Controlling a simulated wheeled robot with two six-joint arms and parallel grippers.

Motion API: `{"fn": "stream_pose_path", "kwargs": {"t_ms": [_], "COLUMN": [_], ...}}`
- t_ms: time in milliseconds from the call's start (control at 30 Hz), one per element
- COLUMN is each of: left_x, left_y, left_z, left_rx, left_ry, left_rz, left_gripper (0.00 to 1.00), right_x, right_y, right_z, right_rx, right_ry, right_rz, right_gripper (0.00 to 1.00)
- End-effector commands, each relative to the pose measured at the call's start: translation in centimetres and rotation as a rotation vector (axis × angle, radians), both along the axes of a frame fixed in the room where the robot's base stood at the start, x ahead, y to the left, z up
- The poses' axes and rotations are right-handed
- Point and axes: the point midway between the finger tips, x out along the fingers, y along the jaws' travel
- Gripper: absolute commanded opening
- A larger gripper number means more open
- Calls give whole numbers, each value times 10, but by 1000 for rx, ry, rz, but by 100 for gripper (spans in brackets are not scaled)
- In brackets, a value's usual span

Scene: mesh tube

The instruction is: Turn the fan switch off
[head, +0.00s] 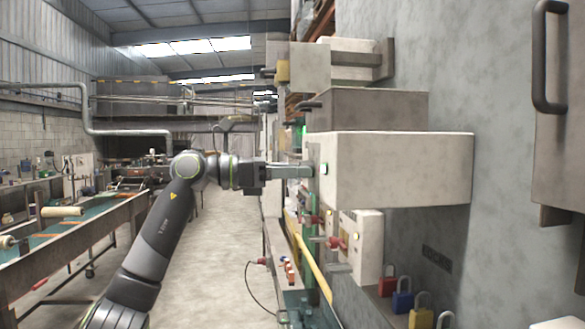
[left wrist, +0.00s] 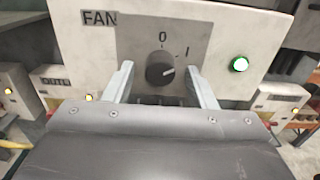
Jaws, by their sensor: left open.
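The fan switch is a dark round knob (left wrist: 160,70) on a grey plate, under a FAN label (left wrist: 99,18). Its white pointer mark points right and slightly up, toward the I side rather than the 0 at the top. A green lamp (left wrist: 239,64) right of it is lit. The knob is on the large pale box (head: 400,170) on the wall; in the head view my gripper hides it. My left gripper (head: 305,171) is open at the box's front. In the left wrist view its fingers stand on both sides of the knob, with gaps.
Lower boxes with small lamps flank the fan box, one labelled OUTL (left wrist: 57,82). Below it in the head view are a smaller white box (head: 362,240) and coloured padlocks (head: 402,300). A yellow rail (head: 312,268) runs underneath. The aisle floor (head: 222,250) is clear.

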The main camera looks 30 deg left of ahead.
Motion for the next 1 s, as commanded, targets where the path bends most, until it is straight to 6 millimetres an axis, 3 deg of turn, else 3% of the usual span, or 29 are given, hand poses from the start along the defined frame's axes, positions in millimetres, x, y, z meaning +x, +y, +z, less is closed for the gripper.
{"fn": "stream_pose_path", "kwargs": {"t_ms": [133, 467, 1000], "left_x": [0, 0, 0], "left_y": [0, 0, 1], "left_z": [0, 0, 2], "left_rx": [0, 0, -101], "left_ry": [0, 0, 136], "left_rz": [0, 0, 1], "left_gripper": [51, 8, 7], "right_x": [-1, -1, -2], "right_y": [0, -1, -5], "right_z": [0, 0, 12], "right_rx": [0, -2, -6], "right_ry": [2, 3, 4], "right_rz": [0, 1, 2], "right_gripper": [36, 36, 36]}}
